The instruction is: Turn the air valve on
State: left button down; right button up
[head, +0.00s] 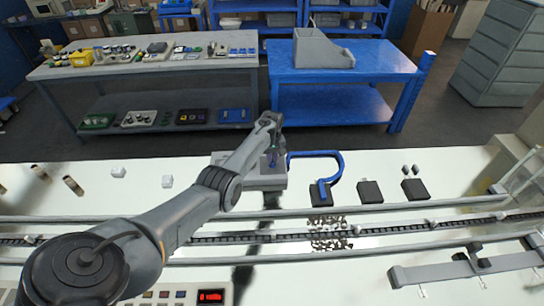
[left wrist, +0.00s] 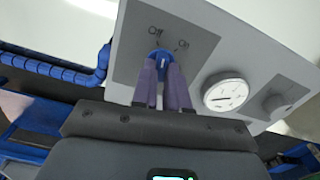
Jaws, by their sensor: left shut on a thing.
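The air valve is a small blue knob (left wrist: 162,56) on a grey panel (left wrist: 230,48) marked Off and On, seen in the left wrist view. My left gripper (left wrist: 163,66) is shut on the knob, one finger on each side. A short pale mark shows on the knob between the fingers; I cannot tell which label it points to. In the head view my left gripper (head: 273,156) reaches down to the grey panel box (head: 265,183) at the far edge of the white machine, and the knob is mostly hidden. My right gripper is not in view.
A round white gauge (left wrist: 226,93) and a grey knob (left wrist: 274,105) sit beside the valve on the panel. A blue hose (head: 335,165) curves right of the box. Dark blocks (head: 370,191) stand further right. A chain conveyor (head: 385,231) runs across in front.

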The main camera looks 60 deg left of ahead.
pick_arm(q)
jog(key=m+p, duration=0.1)
jog(key=m, duration=0.2)
jog(key=shift+m, duration=0.3)
jog(key=m, duration=0.4)
jog(key=shift+w+d, duration=0.1)
jog(key=shift+m, duration=0.3)
jog(key=c, duration=1.1)
grip_release()
jog(key=shift+c, duration=0.2)
jog(key=shift+r, duration=0.1)
notch_tip(320, 180, up, 10)
jog(key=p, duration=0.4)
jog(key=shift+r, duration=0.25)
